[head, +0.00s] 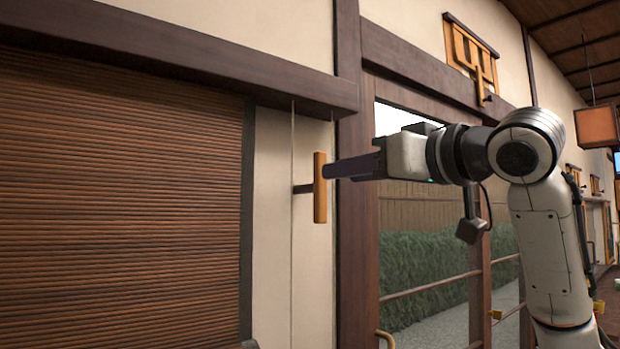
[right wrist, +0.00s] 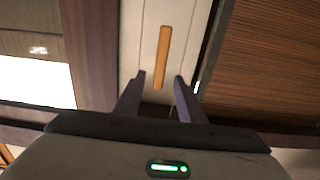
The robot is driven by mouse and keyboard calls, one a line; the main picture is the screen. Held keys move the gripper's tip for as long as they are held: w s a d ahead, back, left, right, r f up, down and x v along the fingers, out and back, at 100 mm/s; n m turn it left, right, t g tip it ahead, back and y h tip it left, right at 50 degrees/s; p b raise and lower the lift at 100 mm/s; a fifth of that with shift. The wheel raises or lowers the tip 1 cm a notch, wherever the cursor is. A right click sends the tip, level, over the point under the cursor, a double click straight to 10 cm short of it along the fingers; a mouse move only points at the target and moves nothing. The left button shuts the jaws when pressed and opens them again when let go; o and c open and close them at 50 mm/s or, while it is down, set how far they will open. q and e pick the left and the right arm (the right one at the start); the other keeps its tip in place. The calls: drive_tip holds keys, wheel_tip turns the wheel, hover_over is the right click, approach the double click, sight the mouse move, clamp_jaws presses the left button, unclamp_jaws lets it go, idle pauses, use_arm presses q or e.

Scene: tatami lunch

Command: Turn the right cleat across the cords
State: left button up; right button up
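The right cleat (head: 320,188) is an orange-brown wooden bar standing upright on a dark peg against the pale wall. Thin cords (head: 292,250) hang straight down just left of it, roughly parallel to the bar. My right gripper (head: 326,171) reaches in from the right, its dark fingertips close beside the cleat. In the right wrist view, the cleat (right wrist: 162,57) lies ahead of the open fingers (right wrist: 160,78), its near end about between the tips with a gap on each side. I cannot see any contact. My left gripper is not in view.
A brown slatted blind (head: 120,200) fills the left, under a dark beam (head: 200,62). A dark post (head: 355,250) stands right of the cleat. Beyond it are a glazed door with a hedge (head: 425,265) outside and a wooden wall fitting (head: 470,55).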

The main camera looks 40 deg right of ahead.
sight(320, 177)
drive_tip(key=w, duration=0.2)
drive_tip(key=w+p, duration=0.1)
drive_tip(key=w, duration=0.2)
drive_tip(key=w+d, duration=0.1)
drive_tip(key=w, duration=0.2)
clamp_jaws()
